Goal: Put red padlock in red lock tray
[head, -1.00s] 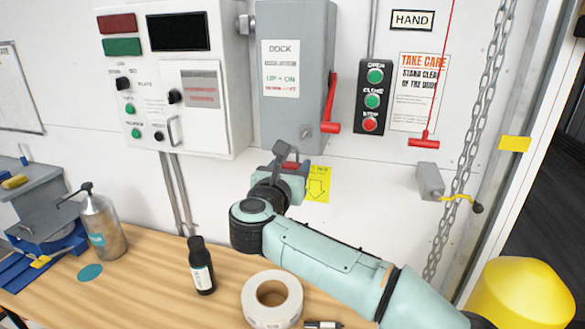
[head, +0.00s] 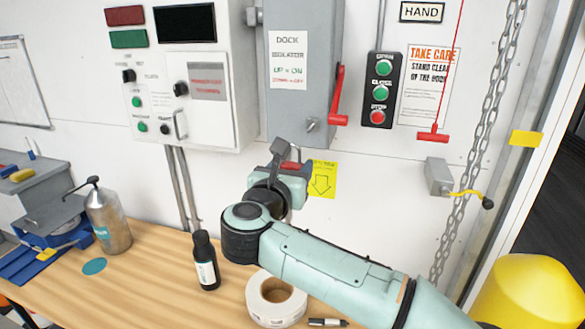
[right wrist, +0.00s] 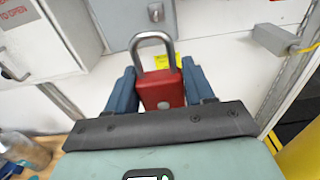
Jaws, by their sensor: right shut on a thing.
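The red padlock (right wrist: 161,90) is between the blue fingers of my right gripper (right wrist: 160,88) in the right wrist view. Its grey shackle points up and appears closed. The right gripper is shut on the padlock's body. In the head view my right gripper (head: 284,163) is in front of the white wall, below the grey isolator box, and only a bit of the red padlock (head: 291,166) shows. I cannot make out a red lock tray in either view. My left gripper is not in view.
A wooden bench holds a black bottle (head: 205,262), a tape roll (head: 276,301), a marker (head: 327,322) and a spray bottle (head: 107,222). The grey isolator box (head: 297,75) with a red lever (head: 339,100) hangs above. A yellow arrow label (head: 322,180) is behind the gripper. A chain (head: 490,110) hangs at right.

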